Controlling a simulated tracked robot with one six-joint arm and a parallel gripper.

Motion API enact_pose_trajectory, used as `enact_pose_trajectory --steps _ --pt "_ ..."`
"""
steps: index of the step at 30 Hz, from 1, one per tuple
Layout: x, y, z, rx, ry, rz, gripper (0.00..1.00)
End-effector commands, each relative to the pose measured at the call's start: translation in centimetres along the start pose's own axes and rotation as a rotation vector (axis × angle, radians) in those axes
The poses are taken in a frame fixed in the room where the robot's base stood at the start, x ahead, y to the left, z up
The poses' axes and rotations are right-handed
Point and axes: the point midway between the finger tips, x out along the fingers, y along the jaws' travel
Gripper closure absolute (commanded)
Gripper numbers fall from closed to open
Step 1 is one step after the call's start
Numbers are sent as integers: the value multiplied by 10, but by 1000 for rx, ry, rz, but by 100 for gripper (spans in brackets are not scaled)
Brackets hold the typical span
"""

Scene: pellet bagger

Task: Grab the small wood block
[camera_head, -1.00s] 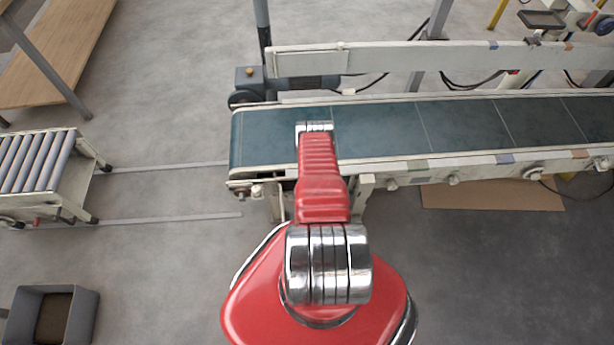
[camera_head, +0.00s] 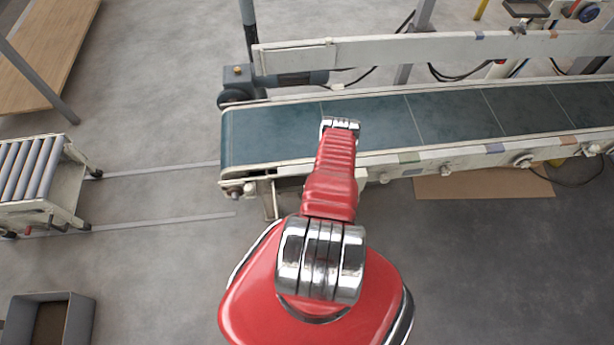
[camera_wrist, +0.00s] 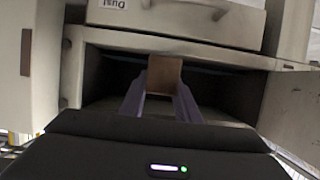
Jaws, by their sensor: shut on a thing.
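The small wood block (camera_wrist: 164,75) shows in the wrist view as a brown, square-faced piece at the tips of my gripper (camera_wrist: 162,92). The two dark purple fingers are shut on it, one on each side. The block is in front of the dark opening of a pale cabinet (camera_wrist: 88,36); I cannot tell how far inside it is. In the head view my red arm reaches over the near edge of the conveyor, and the gripper and block are hidden there.
The green conveyor belt (camera_head: 450,116) runs to the right with a pale side rail (camera_head: 440,50) behind it. A roller table (camera_head: 35,175) stands at left, and a grey bin (camera_head: 75,322) sits at lower left. In the wrist view, an open door (camera_wrist: 292,112) stands at right.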

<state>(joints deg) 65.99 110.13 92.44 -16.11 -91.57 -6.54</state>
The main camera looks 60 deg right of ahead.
Motion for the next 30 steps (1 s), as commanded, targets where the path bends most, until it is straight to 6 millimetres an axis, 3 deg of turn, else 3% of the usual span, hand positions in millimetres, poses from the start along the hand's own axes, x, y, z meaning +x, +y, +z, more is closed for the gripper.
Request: enact_pose_trajectory --steps 18,30 --pt "-54 45 20 3 0 3 93" --pt "-67 56 24 0 1 -1 93"
